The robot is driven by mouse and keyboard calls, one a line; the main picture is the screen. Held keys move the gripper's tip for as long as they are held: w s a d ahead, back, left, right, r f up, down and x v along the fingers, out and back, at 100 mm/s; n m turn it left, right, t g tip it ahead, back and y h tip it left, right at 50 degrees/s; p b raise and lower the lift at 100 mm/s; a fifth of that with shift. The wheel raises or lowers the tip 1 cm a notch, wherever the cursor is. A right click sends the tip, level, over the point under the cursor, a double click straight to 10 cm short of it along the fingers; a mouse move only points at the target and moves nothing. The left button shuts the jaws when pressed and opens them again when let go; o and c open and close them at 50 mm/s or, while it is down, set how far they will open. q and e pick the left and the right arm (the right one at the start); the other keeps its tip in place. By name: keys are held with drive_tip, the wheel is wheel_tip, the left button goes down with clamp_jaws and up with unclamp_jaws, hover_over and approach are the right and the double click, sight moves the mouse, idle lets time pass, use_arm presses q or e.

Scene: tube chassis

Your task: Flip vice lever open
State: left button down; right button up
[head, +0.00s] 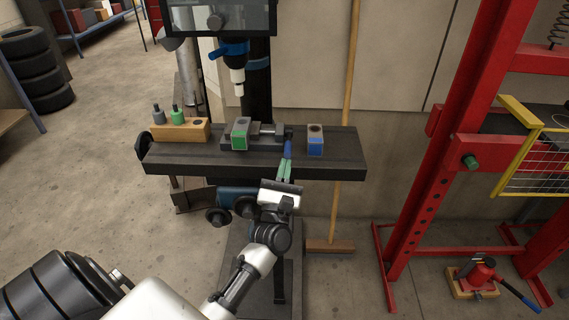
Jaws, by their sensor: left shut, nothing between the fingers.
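A small dark grey vice (263,130) sits on the drill press table (348,150), with a green-faced block (240,135) at its left end. Its blue lever (288,148) is at the vice's right end and points toward me. My left gripper (285,162) reaches up from below at the table's front edge. Its green fingers are shut and empty, with the tips at or very close to the lever's near end; I cannot tell whether they touch. My right gripper is not in view.
A wooden holder (180,131) with bits stands left on the table, and a blue-faced block (315,140) stands right of the lever. The drill chuck (237,80) hangs above the vice. A broom (346,90) leans behind; a red press frame (440,150) stands right.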

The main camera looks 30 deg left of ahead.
sight(286, 145)
use_arm(q)
drive_tip(key=shift+w+a+r+n+g+h+p, duration=0.2)
drive_tip(key=shift+r+g+p, duration=0.8)
drive_tip(key=shift+p, duration=1.45)
drive_tip(key=shift+w+a+r+n+g+h+p, duration=0.15)
drive_tip(key=shift+r+g+h+p, duration=0.3)
drive_tip(key=shift+r+p, duration=1.5)
drive_tip(key=shift+w+r+n+g+h+p, duration=0.2)
drive_tip(key=shift+r+g+p, duration=0.55)
drive_tip(key=shift+p, duration=2.25)
drive_tip(key=shift+w+r+p, duration=0.15)
drive_tip(key=shift+p, duration=0.2)
drive_tip(key=shift+w+a+r+p, duration=0.4)
drive_tip(key=shift+r+p, duration=0.2)
drive_tip(key=shift+r, duration=0.05)
drive_tip(key=shift+w+a+r+p, duration=0.3)
drive_tip(key=shift+w+a+r, duration=0.05)
drive_tip(key=shift+w+r, duration=0.25)
drive_tip(key=shift+w+a+r+p, duration=0.3)
drive_tip(key=shift+w+r, duration=0.2)
drive_tip(key=shift+r, duration=0.1)
drive_tip(key=shift+r+y, duration=0.25)
